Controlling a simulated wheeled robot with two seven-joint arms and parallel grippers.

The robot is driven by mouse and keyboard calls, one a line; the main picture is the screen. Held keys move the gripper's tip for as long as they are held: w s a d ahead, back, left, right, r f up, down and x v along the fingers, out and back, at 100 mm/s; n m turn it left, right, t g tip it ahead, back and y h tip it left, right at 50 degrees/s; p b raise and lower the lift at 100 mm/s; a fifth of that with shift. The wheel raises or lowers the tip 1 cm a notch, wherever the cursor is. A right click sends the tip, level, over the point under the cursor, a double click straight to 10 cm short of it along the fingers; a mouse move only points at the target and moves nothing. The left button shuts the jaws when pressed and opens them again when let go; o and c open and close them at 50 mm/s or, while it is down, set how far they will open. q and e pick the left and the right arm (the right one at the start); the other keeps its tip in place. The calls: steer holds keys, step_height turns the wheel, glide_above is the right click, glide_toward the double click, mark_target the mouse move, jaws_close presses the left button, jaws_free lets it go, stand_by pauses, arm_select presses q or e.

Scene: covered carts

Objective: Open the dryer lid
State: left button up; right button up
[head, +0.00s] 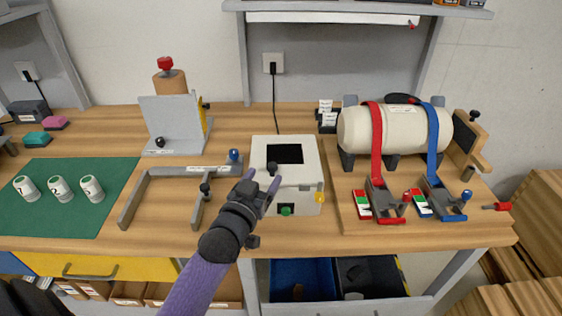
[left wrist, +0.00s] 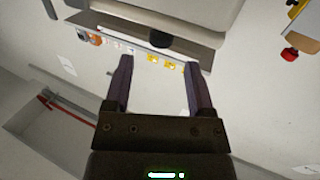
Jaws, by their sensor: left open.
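The dryer is most likely the white box (head: 305,172) in the middle of the bench in the head view. Its lid (head: 259,152) has a dark window and appears shut. A black knob (head: 272,168) sits at the lid's front edge. A green button (head: 286,210) and a yellow part (head: 319,197) are on its front. My left gripper (head: 263,181) is open, in front of the box's left front side, with its fingertips close to the knob. In the left wrist view, the open fingers (left wrist: 158,66) have nothing between them; a dark round knob lies just beyond. Contact cannot be told.
A grey bracket frame (head: 150,180) lies left of the box, close to my left arm. A green mat (head: 75,190) with white canisters is farther left. A strapped cream cylinder (head: 395,130) and two ratchet buckles stand to the right. A shelf (head: 360,12) hangs above.

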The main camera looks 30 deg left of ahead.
mark_target(270, 169)
arm_select(q)
steer(key=w, duration=0.3)
steer(key=w+a+b, duration=0.1)
steer(key=w, duration=0.1)
steer(key=shift+w+f, duration=0.1)
steer(key=shift+w, duration=0.05)
jaws_close()
stand_by(1.2)
